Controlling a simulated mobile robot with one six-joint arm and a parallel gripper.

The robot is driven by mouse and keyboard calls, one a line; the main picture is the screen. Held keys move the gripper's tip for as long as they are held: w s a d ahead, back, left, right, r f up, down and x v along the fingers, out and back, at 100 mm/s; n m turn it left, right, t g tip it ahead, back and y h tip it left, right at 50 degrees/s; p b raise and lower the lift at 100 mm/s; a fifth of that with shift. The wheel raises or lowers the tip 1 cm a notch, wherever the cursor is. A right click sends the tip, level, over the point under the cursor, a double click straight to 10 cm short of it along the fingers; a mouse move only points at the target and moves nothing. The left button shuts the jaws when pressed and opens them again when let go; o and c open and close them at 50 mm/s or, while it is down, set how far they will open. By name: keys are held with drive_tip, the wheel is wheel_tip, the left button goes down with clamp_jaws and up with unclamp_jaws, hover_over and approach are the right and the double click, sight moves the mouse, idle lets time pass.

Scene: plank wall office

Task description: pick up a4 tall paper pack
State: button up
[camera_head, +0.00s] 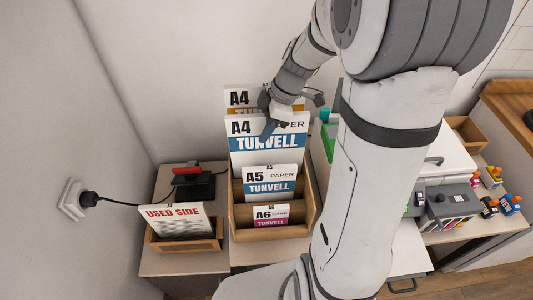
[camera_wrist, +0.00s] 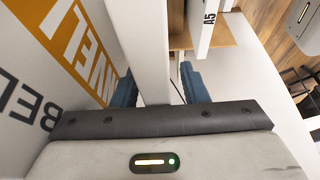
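The tall white A4 paper pack (camera_head: 249,152) with a blue TUNVELL band stands upright in a wooden holder (camera_head: 240,236), behind the shorter packs. My gripper (camera_head: 271,117) is at its top edge, right of the middle, and hides part of its lettering. In the wrist view the pack's narrow white edge (camera_wrist: 151,45) runs between the two blue fingers of my gripper (camera_wrist: 155,88). The fingers are spread on either side of it, with a visible gap at the right finger. The pack's lower part is hidden behind the A5 pack (camera_head: 268,186).
Another A4 pack (camera_head: 238,97) with an orange band stands close behind; it also shows in the wrist view (camera_wrist: 50,50). The A5 pack and an A6 pack (camera_head: 271,215) stand in front. A used-paper tray (camera_head: 205,244) is left, and a plugged-in black device (camera_head: 198,188) stands behind it.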

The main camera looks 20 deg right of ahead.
drive_tip(key=shift+c, duration=0.6)
clamp_jaws()
idle(0.8)
